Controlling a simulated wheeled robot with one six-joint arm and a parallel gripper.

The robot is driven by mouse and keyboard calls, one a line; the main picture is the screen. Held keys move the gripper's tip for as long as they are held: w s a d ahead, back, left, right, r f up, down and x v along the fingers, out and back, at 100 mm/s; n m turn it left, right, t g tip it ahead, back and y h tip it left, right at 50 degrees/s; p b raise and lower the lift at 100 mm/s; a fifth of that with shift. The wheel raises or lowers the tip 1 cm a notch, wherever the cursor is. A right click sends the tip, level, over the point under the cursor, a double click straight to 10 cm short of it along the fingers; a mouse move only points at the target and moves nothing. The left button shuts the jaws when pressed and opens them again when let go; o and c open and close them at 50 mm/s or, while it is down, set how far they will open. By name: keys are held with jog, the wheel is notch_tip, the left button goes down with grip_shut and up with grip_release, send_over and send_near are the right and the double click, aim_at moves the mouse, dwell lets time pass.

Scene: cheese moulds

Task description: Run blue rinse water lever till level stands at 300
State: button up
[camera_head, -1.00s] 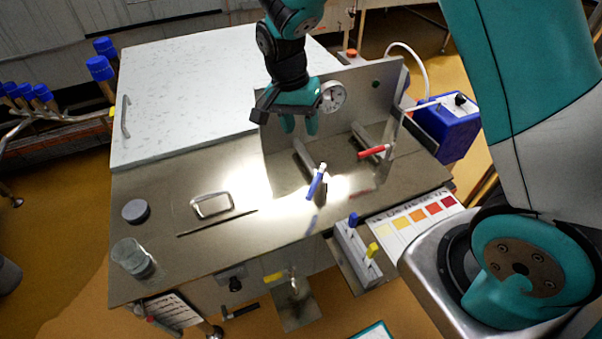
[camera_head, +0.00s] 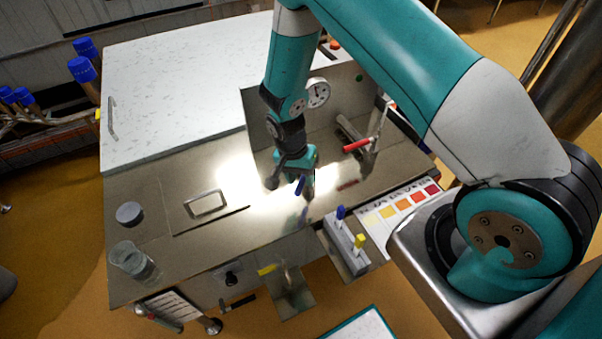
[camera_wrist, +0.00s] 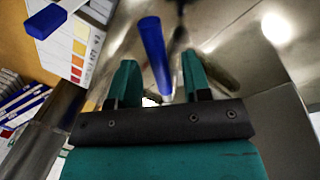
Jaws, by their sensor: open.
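The blue lever (camera_head: 299,188) stands at the steel panel, partly hidden behind my gripper (camera_head: 291,184) in the head view. In the wrist view its blue handle (camera_wrist: 153,48) shows lengthwise ahead of the gap between my two teal fingers (camera_wrist: 158,68). My gripper is open, one finger to each side of the handle's line; I cannot tell whether they touch it. A red lever (camera_head: 357,145) is on the same fitting, to the right. I cannot make out a level mark at 300.
A glass beaker (camera_head: 133,260), a grey puck (camera_head: 129,213) and a metal frame (camera_head: 204,203) lie on the steel counter's left. A white marbled top (camera_head: 180,90) lies behind.

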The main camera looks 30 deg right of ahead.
grip_shut()
jog(key=shift+w+f, duration=0.1)
dwell(0.3)
jog(key=shift+w+a+m+g+y+b, duration=0.1)
jog(key=shift+w+a+m+y+b, duration=0.2)
jog(key=shift+w+m+b, duration=0.9)
jog(key=shift+w+a+m+g+y+b, duration=0.15)
jog(key=shift+w+m+y+b, duration=0.25)
jog(key=shift+m, duration=1.4)
jog(key=shift+w+a+m+g+y+b, duration=0.1)
jog(key=shift+w+a+m+y+b, duration=0.15)
jog(key=shift+w+m+b, duration=0.95)
jog(key=shift+s+m+p, duration=0.3)
jog(key=shift+s+m, duration=0.05)
jog(key=shift+m, duration=0.05)
grip_release()
